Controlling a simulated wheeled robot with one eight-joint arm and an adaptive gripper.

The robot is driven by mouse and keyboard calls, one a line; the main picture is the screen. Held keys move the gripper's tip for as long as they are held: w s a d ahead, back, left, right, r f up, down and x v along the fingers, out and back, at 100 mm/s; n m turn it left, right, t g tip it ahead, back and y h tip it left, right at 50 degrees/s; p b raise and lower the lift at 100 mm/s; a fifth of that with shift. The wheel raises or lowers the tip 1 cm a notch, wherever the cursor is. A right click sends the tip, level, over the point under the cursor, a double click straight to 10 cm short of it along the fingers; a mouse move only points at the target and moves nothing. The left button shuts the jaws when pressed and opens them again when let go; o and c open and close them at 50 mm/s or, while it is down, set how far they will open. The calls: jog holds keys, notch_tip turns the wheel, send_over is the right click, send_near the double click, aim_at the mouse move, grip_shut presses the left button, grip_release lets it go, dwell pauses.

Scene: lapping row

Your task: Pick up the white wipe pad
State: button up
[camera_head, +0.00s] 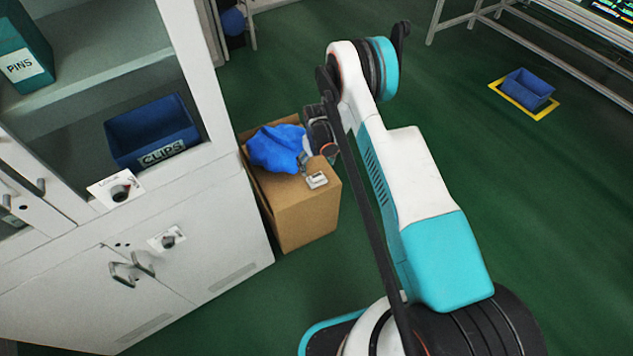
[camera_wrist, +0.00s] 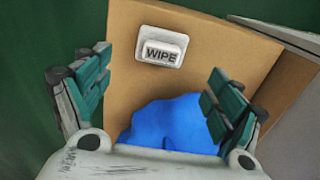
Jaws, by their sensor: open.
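The white wipe pad (camera_wrist: 162,46), marked "WIPE", lies on the top of a cardboard box (camera_wrist: 122,75). In the head view the pad (camera_head: 316,180) shows near the box's (camera_head: 298,215) front right edge. In the head view my gripper (camera_head: 306,160) is over the box, just above and left of the pad, partly hidden by my arm.
A crumpled blue thing (camera_head: 276,148) rests on the box beside the pad; it also shows low between my fingers (camera_wrist: 172,124). A white cabinet (camera_head: 215,215) stands close on the left, with a blue CLIPS bin (camera_head: 150,130). Green floor is clear to the right, up to a blue bin (camera_head: 528,88).

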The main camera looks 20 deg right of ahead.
aim_at(316, 174)
notch_tip(316, 174, down, 8)
jog(key=b, duration=0.3)
jog(key=shift+f, duration=0.1)
jog(key=shift+c, duration=0.2)
jog(key=c, duration=1)
